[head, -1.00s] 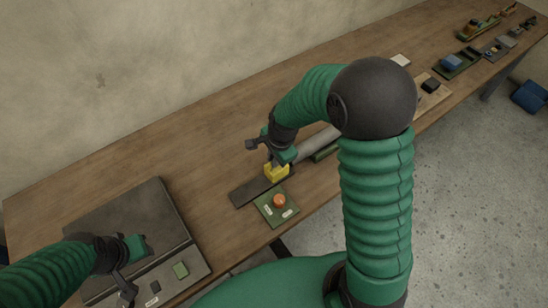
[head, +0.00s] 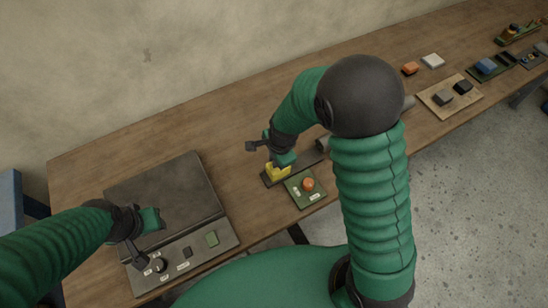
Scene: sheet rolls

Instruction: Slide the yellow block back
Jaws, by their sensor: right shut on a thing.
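The yellow block (head: 277,173) sits near the left end of a dark flat strip (head: 306,160) on the wooden table. My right gripper (head: 276,160) is shut on the yellow block from above and hides its top. A grey roll (head: 323,143) lies at the right part of the strip, mostly hidden behind my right arm. My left gripper (head: 140,240) is over the dark panel unit at the left, apart from the block. Its jaw opening is not clear.
A green plate with an orange button (head: 308,185) lies in front of the strip. A dark panel unit (head: 165,190) with a knob is at the left. A wooden board with dark blocks (head: 449,97) and other small items stand to the right. The table behind the strip is clear.

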